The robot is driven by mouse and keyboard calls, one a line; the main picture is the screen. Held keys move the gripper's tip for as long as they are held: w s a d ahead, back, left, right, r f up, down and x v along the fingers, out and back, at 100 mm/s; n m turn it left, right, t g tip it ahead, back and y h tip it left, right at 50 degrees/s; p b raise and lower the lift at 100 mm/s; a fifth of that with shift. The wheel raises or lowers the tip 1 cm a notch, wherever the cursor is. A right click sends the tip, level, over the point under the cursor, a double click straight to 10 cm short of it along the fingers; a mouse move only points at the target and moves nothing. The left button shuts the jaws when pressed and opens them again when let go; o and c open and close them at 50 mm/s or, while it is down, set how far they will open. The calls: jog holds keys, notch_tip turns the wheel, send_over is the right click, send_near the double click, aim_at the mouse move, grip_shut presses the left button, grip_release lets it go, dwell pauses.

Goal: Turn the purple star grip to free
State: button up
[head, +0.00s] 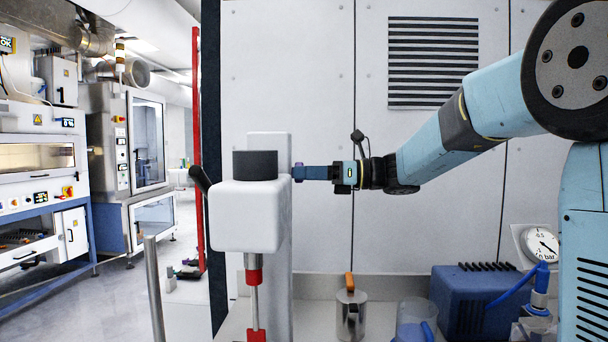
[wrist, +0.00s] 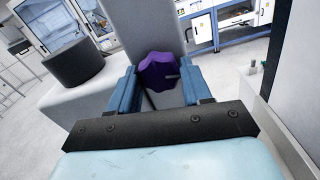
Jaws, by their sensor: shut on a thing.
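The purple star grip (wrist: 158,72) shows in the wrist view, on the side of a pale grey upright. It sits between the two blue fingers of my gripper (wrist: 160,86), which are shut on it. In the head view my gripper (head: 299,173) reaches left to the right side of the white stirrer-like stand (head: 247,215).
The stand carries a dark cylinder (head: 255,165) and a black lever (head: 200,179) on its left. Below on the bench are a metal jug (head: 351,312), a clear blue-handled jug (head: 415,320), a blue box (head: 475,300) and a pressure gauge (head: 541,243). A panelled wall stands behind.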

jog(key=n, duration=0.9)
jog(key=shift+w+n, duration=0.1)
jog(key=shift+n, duration=0.2)
jog(key=o, duration=1.3)
jog(key=shift+d, duration=3)
jog(key=shift+c, duration=0.6)
